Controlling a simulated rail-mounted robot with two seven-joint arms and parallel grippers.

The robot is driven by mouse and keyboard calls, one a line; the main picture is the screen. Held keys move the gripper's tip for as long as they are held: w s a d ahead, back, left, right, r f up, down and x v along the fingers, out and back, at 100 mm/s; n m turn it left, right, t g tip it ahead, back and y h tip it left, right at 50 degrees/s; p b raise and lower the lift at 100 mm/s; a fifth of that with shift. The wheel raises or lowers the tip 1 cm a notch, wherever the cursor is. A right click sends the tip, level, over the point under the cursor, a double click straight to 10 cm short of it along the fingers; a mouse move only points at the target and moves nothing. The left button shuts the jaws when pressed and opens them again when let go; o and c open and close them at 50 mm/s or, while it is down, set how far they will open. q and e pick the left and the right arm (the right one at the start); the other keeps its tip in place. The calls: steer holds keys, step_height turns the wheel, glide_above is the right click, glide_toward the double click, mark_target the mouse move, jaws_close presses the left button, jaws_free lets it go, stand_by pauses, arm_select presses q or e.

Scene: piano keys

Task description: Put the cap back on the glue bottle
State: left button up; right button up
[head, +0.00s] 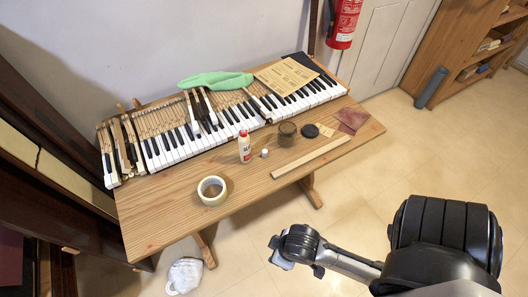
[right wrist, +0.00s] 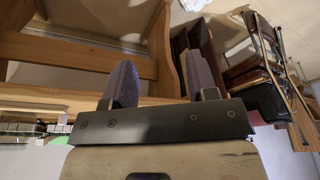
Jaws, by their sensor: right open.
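The glue bottle (head: 245,148), white with a red and white label, stands upright on the wooden table in front of the piano keys. A small pale cap (head: 264,153) sits on the tabletop just right of the bottle, apart from it. My right gripper (head: 280,253) is beyond the table's front edge, away from both. In the right wrist view its two fingers (right wrist: 160,82) are spread with nothing between them. Neither bottle nor cap can be made out in the right wrist view. My left gripper is not in view.
A wooden strip (head: 311,158), a jar (head: 287,130), a black disc (head: 310,130) and a reddish cloth (head: 351,120) lie right of the cap. The piano keyboard (head: 170,146) fills the back.

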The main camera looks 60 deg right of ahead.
steer(key=w+d+r+m+g+p, duration=0.1)
steer(key=w+d+m+p, duration=0.3)
steer(key=w+d, duration=0.15)
step_height(320, 180, up, 14)
steer(key=f+m+g+p, duration=0.1)
steer(key=m+g+p, duration=0.1)
steer(key=m+p, duration=1.1)
glide_above(265, 152)
steer(key=b, duration=0.3)
steer(key=m, duration=0.3)
steer(key=shift+d+r, duration=0.15)
steer(key=shift+r, duration=0.1)
step_height(265, 152, down, 7)
steer(key=shift+f+b, duration=0.15)
steer(key=shift+b, duration=0.5)
steer(key=shift+f, duration=0.7)
